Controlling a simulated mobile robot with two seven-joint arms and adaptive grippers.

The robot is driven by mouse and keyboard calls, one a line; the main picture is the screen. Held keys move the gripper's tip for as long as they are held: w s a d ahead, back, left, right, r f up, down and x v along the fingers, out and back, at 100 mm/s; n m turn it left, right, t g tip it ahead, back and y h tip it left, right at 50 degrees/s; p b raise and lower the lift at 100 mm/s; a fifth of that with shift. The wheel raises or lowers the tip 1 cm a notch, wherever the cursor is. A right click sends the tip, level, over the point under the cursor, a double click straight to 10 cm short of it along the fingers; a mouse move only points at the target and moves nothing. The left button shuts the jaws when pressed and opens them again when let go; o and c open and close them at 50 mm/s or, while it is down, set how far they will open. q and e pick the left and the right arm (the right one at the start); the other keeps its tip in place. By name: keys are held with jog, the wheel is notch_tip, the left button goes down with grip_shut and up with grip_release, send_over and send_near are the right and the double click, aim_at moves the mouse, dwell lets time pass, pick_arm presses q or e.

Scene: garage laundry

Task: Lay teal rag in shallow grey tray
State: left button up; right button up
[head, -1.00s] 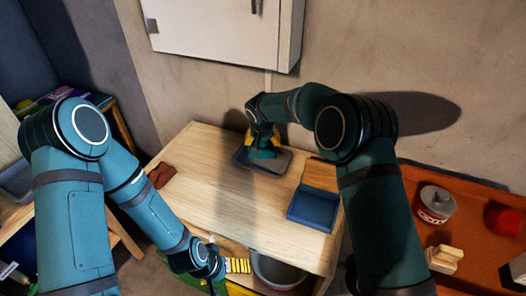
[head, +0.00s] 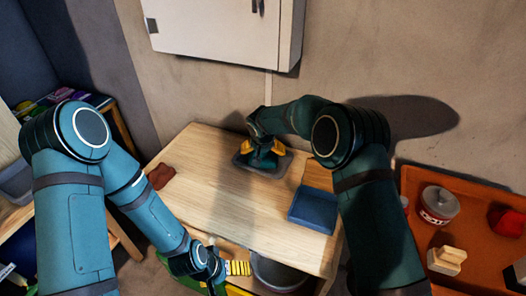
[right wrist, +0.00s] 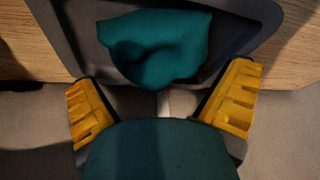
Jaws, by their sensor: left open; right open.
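The teal rag (right wrist: 160,50) lies crumpled in the shallow grey tray (right wrist: 258,12), as the right wrist view shows. In the head view the tray (head: 241,164) sits on the wooden table near the wall, and the rag (head: 262,160) shows partly below my right gripper (head: 263,148). My right gripper (right wrist: 160,105) is open with its yellow fingers spread apart, just above and beside the rag, not closed on it. My left gripper (head: 213,275) hangs low by the table's front edge; its fingertips are hard to make out.
A blue tray (head: 312,210) and a brown board (head: 319,174) are at the table's right. A red-brown cloth (head: 161,176) lies at its left edge. The middle is clear.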

jog(key=shift+r, duration=0.15)
jog(key=p+v, duration=0.1)
jog(key=v, duration=1.1)
jog(key=shift+p, duration=0.4)
